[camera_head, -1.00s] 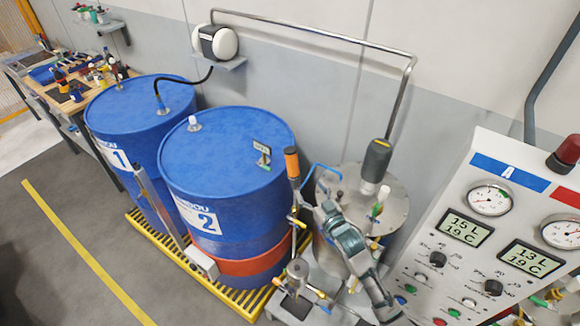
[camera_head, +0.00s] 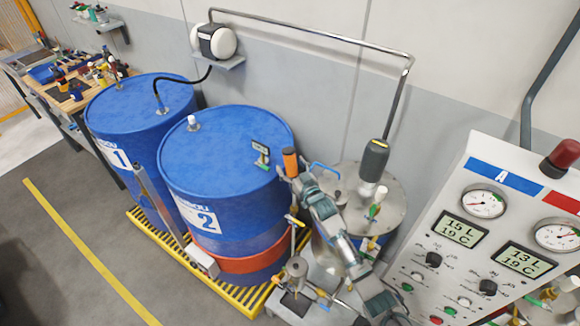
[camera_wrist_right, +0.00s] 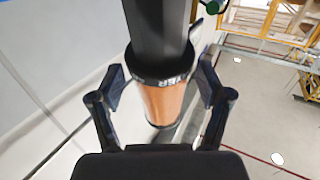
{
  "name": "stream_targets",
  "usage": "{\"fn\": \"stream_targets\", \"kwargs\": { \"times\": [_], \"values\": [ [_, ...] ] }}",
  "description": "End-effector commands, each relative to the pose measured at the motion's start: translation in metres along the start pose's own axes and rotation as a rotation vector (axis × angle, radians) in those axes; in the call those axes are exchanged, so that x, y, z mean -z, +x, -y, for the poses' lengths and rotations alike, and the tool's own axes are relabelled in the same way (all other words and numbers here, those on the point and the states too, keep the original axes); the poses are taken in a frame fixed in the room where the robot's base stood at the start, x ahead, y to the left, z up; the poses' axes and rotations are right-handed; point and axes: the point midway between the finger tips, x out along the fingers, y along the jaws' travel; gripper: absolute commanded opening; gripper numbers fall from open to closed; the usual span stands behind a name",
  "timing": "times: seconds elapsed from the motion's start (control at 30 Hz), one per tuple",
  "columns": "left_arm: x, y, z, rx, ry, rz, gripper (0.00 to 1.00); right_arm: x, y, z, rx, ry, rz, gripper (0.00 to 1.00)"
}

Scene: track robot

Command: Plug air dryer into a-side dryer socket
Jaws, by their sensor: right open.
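The air dryer (camera_head: 290,160) shows in the head view as an orange-topped cylinder beside the right rim of blue drum 2. My left gripper is not in view. I cannot pick out the a-side dryer socket.
Blue drum 2 (camera_head: 226,165) and blue drum 1 (camera_head: 135,122) stand on a yellow grate. A metal tank lid (camera_head: 392,203) with a dark-topped pump (camera_head: 374,158) is right of the gripper. A control panel (camera_head: 455,265) marked A stands at right. A cluttered workbench (camera_head: 68,92) is far left.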

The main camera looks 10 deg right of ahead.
Motion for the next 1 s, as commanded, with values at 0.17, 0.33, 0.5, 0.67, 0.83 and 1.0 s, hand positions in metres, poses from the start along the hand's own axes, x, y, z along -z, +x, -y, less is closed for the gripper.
{"fn": "stream_targets", "kwargs": {
  "times": [0.17, 0.33, 0.5, 0.67, 0.83, 1.0],
  "values": [
    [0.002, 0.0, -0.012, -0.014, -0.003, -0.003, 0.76, 0.0, 0.001, 0.003, 0.0, -0.003, 0.001, 0.55],
    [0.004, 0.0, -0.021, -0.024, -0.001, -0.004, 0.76, 0.0, 0.002, 0.005, 0.0, -0.005, 0.002, 0.12],
    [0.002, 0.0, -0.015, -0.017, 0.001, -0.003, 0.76, 0.001, 0.002, 0.006, 0.0, -0.005, 0.002, 0.07],
    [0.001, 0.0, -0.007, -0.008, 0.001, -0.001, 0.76, 0.001, 0.001, 0.005, 0.002, -0.001, -0.001, 0.0],
    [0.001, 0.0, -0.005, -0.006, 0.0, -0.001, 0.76, 0.002, 0.001, 0.005, 0.003, 0.0, -0.002, 0.0],
    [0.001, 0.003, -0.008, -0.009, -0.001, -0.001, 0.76, 0.015, 0.001, 0.004, 0.002, -0.002, -0.007, 0.0]
  ]
}}
